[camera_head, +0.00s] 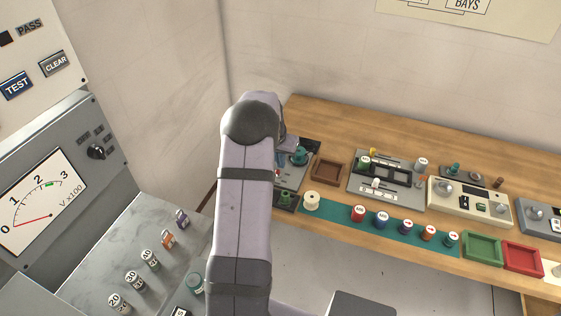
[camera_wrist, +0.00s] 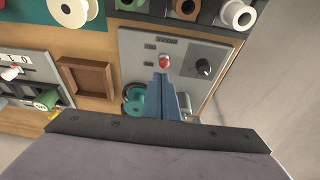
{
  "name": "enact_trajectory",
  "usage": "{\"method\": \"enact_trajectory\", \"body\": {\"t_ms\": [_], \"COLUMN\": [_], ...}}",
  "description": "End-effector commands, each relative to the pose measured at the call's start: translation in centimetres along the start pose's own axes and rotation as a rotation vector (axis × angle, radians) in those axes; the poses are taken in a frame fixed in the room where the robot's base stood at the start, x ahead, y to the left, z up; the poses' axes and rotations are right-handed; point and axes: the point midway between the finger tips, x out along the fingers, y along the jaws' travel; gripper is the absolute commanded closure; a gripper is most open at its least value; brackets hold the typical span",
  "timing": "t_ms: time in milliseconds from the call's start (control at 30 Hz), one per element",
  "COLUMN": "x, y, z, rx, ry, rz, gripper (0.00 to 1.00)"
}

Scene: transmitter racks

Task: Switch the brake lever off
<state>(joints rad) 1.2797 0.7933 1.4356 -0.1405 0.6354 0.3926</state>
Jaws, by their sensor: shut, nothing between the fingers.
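A grey panel (camera_wrist: 139,48) with small labels too small to read fills the middle of the wrist view. On it are a small red-capped control (camera_wrist: 165,62), which may be the brake lever, and a black knob (camera_wrist: 203,67) to its right. A green round part (camera_wrist: 134,100) is at its lower left. My gripper (camera_wrist: 162,78) is shut and empty, its blue fingers pointing at the panel just below the red cap. I cannot tell whether they touch anything. In the head view my arm covers part of this panel (camera_head: 312,146); a teal part (camera_head: 299,156) shows on it.
A brown open tray (camera_head: 327,170) stands beside the panel, with a grey switch unit (camera_head: 357,185) beyond. A cream spool (camera_head: 312,201) and several coloured spools line a teal mat (camera_head: 335,213) in front. A wall is close behind the bench.

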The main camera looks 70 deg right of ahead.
Motion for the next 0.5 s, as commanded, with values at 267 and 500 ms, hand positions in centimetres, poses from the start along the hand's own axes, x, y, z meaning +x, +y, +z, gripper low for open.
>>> {"method": "enact_trajectory", "body": {"t_ms": [267,500], "x": [-1.0,-1.5], "y": [0.0,0.0], "z": [-0.3,-0.5], "rx": [0.0,0.0], "ry": [0.0,0.0], "rz": [0.0,0.0], "gripper": [1.0,1.0]}}
